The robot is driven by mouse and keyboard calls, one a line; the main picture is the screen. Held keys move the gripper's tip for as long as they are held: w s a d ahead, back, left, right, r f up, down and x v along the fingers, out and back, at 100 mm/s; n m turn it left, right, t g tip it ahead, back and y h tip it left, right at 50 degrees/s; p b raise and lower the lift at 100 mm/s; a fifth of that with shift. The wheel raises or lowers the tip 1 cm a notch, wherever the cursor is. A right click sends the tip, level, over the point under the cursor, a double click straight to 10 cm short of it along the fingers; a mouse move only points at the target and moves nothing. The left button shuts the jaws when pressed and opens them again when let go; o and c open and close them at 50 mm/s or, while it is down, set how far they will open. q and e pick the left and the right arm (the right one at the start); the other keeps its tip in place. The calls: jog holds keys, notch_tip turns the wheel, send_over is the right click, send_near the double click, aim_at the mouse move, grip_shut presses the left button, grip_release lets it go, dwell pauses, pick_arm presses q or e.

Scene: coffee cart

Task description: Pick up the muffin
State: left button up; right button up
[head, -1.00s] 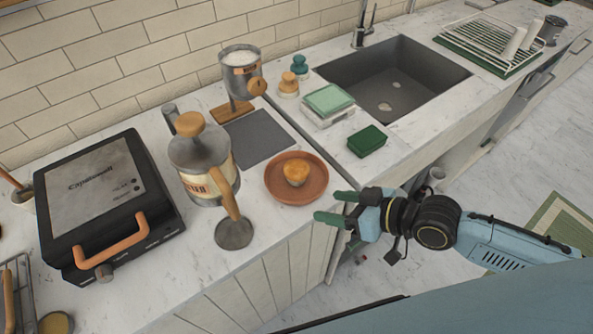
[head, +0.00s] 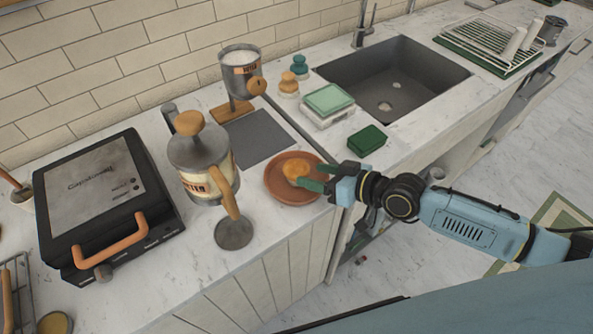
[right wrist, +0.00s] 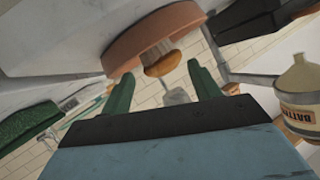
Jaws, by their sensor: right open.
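The muffin (head: 295,170), small with a golden-orange top, sits on a round terracotta plate (head: 274,191) near the counter's front edge. In the right wrist view the muffin (right wrist: 163,62) lies ahead of the open fingers, with the plate's rim (right wrist: 150,30) beyond it. My right gripper (head: 312,178) reaches over the plate's right side from the right, its green fingertips close to the muffin. It also shows in the right wrist view (right wrist: 163,85), fingers apart with nothing held between them. I cannot tell whether a finger touches the muffin. My left gripper is out of view.
A batter dispenser (head: 205,165) stands left of the plate, with a dark round foot beside it. A black press with an orange handle (head: 105,205) is further left.

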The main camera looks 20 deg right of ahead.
aim_at(306, 173)
jog(key=x, duration=0.4)
jog(key=shift+w+a+f, duration=0.15)
jog(key=shift+a, duration=0.1)
jog(key=c, duration=0.7)
notch_tip(306, 173, up, 10)
jog(key=shift+p, duration=1.15)
jog(key=shift+c, duration=0.2)
jog(key=shift+a, duration=0.45)
jog(key=s+d+m+t+h+b, duration=0.3)
jog(key=s+d+m+h+b, duration=0.1)
jog(key=d+m+h+b, duration=0.2)
jog(key=d+r+m+h, duration=0.1)
jog(key=m+h, duration=0.1)
jog(key=h, duration=0.1)
jog(key=shift+d+t, duration=0.3)
